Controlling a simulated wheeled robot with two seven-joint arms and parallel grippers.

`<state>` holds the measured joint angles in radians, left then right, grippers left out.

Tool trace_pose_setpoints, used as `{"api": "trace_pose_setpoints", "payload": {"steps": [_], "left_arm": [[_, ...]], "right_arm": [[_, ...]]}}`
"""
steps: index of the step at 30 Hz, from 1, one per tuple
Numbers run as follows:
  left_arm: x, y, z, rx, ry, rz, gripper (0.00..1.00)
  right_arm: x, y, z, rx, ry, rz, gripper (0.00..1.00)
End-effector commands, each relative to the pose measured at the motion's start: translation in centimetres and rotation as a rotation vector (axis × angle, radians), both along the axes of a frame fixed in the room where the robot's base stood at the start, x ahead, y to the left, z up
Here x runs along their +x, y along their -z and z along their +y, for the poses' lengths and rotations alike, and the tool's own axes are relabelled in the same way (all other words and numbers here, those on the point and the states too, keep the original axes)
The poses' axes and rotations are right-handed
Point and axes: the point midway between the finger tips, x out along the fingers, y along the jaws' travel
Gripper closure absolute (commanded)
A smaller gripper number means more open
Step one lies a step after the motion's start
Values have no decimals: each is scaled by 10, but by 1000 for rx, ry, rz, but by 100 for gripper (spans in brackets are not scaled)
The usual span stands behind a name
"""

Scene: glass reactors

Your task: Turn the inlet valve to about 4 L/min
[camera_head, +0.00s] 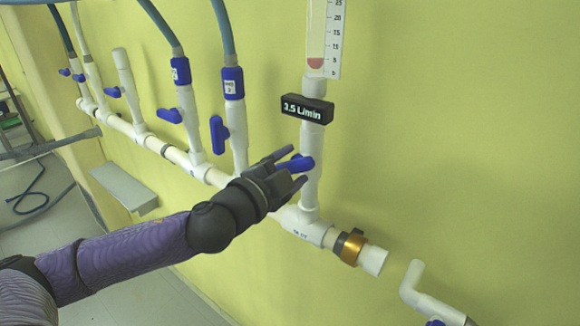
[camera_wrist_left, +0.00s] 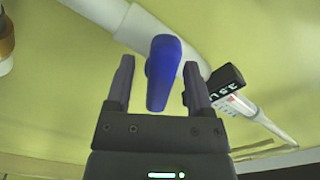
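The inlet valve's blue handle (camera_head: 300,163) is on the white vertical pipe below a flow display. The display (camera_head: 307,108) is a black box that reads 3.5 L/min. My left gripper (camera_head: 293,168) is at the handle, with its fingers on either side of it. In the left wrist view the blue handle (camera_wrist_left: 162,75) lies between the two fingers of the gripper (camera_wrist_left: 158,75). Gaps show on both sides, narrower on the right, so the fingers are open around it. Part of the handle is hidden by the gripper in the head view. My right gripper is not in view.
A scaled flow tube (camera_head: 316,40) with a red float stands above the display. Several other blue-handled valves, such as one (camera_head: 218,135) to the left, line the white manifold (camera_head: 150,142). A brass fitting (camera_head: 351,247) is at lower right. The yellow wall (camera_head: 450,130) is close behind.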

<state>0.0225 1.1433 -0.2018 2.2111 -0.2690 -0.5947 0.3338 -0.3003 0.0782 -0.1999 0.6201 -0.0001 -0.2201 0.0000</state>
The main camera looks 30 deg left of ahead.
Motion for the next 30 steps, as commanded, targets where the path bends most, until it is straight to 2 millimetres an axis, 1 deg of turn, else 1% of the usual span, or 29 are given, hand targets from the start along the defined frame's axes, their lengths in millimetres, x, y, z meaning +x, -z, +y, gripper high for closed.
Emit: {"api": "trace_pose_setpoints", "payload": {"steps": [5, 8, 14, 20, 25, 27, 30], "left_arm": [[0, 0, 0, 0, 0, 0, 32], [-4, 1, 1, 0, -1, 1, 32], [-25, 4, 1, 3, 3, 4, 32], [-48, 1, 3, -2, 1, 4, 32], [-78, -2, 7, -4, -4, 4, 32], [-86, -6, 8, -8, -4, 2, 32], [-94, -5, 8, -5, -2, 1, 32]], "right_arm": [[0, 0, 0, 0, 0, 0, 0], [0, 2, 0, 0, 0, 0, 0], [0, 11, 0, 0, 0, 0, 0], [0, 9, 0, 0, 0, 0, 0], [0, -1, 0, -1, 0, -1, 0], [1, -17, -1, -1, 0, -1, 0], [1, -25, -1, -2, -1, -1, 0]]}}
